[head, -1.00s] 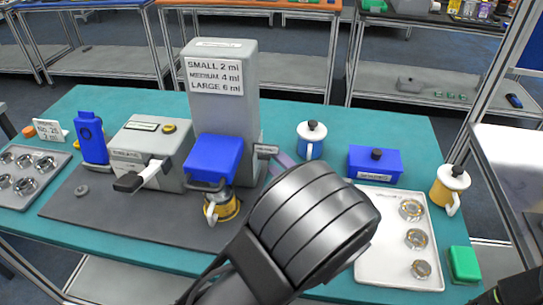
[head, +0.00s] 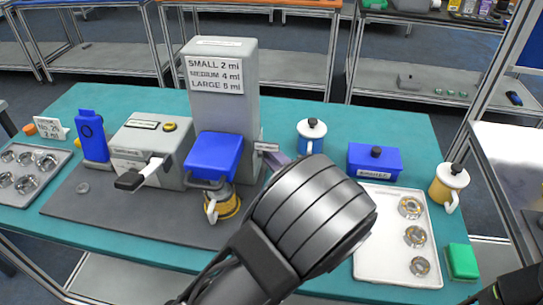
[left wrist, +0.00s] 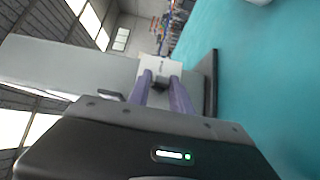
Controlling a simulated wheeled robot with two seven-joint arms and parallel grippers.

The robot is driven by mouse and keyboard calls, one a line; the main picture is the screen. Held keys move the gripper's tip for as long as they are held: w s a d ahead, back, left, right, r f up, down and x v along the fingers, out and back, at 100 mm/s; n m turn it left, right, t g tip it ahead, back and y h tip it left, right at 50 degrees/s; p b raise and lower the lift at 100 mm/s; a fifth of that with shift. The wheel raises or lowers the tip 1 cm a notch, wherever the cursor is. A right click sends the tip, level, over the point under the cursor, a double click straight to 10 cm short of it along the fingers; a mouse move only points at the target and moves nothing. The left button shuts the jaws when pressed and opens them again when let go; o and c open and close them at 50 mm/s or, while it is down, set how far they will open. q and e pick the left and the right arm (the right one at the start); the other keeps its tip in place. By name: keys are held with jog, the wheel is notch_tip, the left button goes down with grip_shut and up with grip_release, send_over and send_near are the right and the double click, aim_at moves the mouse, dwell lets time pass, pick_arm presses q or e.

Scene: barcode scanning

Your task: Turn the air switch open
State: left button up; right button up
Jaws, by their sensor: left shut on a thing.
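The tall grey machine (head: 223,120) with the "SMALL 2 ml" label stands at the centre of the table. The air switch (head: 267,147) is a small light-grey piece on its right side. My left gripper (head: 275,155) reaches it from the right, and my dark forearm hides most of the hand. In the left wrist view, the purple fingers (left wrist: 163,90) are closed on the pale switch block (left wrist: 160,68), with the machine's grey side on the left. The switch's exact angle is hard to tell. My right gripper's fingers are not in view; a dark part shows at the bottom right corner.
A blue-topped unit (head: 216,158) with a yellow-white cup (head: 222,203) is at the machine's front. A grey box with a lever (head: 148,150) stands left. A blue-white mug (head: 311,136), blue box (head: 375,162) and white tray (head: 385,270) are right.

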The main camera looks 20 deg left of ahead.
pick_arm(q)
grip_shut()
jog(key=shift+w+a+r+m+g+h+p, duration=0.1)
jog(key=shift+w+r+m+g+h+p, duration=0.1)
jog(key=shift+m+g+h+p, duration=1.2)
jog(key=shift+w+d+r+m+g+h+p, duration=0.15)
jog(key=shift+m+g+h+p, duration=0.7)
jog(key=shift+m+g+p, duration=1.05)
jog(key=shift+w+a+r+m+g+h+p, duration=0.2)
jog(key=shift+m+g+h+p, duration=1)
jog(key=shift+g+p, duration=0.9)
jog(key=shift+g, duration=0.3)
jog(key=o, duration=0.9)
grip_release()
jog(key=shift+o, duration=0.2)
